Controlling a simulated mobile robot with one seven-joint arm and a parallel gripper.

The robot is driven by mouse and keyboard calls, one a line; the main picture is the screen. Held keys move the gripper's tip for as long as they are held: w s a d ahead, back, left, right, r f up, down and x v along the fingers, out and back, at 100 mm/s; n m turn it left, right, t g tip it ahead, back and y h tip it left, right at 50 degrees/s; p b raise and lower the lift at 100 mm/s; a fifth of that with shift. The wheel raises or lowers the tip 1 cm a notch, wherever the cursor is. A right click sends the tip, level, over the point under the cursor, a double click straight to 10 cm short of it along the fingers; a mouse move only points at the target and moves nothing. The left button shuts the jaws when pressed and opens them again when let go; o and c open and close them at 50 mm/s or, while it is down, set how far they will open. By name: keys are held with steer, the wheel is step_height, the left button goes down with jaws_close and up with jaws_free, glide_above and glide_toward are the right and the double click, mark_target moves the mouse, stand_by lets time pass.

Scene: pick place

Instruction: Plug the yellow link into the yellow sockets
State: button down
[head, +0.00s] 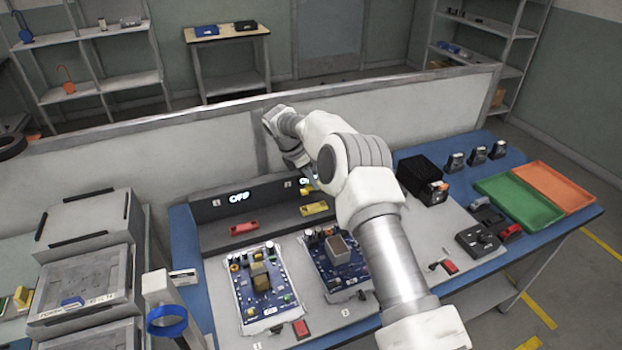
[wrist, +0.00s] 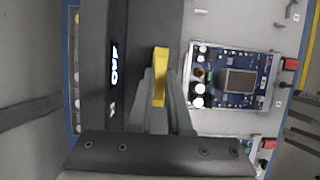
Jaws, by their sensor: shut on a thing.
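In the wrist view my gripper (wrist: 160,82) is shut on the yellow link (wrist: 160,62), a narrow yellow bar seen between the fingers over the dark grey panel. In the head view a small yellow piece, which looks like the link (head: 306,188), shows below my wrist beside the panel's right display. A yellow block (head: 314,209), which looks like the yellow sockets, lies on the panel's ledge just below and apart from it. My fingers are mostly hidden there by the arm. The wrist view shows no separate sockets; the link and fingers may hide them.
A red block (head: 244,228) lies on the ledge at left, under a lit display (head: 239,197). Two blue circuit boards (head: 265,290) (wrist: 232,78) lie in front of the panel. A black box (head: 422,178) and green tray (head: 520,198) stand to the right. A low wall runs behind.

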mark_target(310, 189)
steer(key=shift+f+b, duration=1.25)
steer(key=shift+f, duration=1.15)
steer(key=shift+f, duration=0.95)
stand_by(1.1)
steer(key=shift+c, duration=0.6)
jaws_free()
steer(key=shift+r, duration=0.2)
steer(key=shift+r+p, duration=1.95)
steer(key=shift+r, duration=1.4)
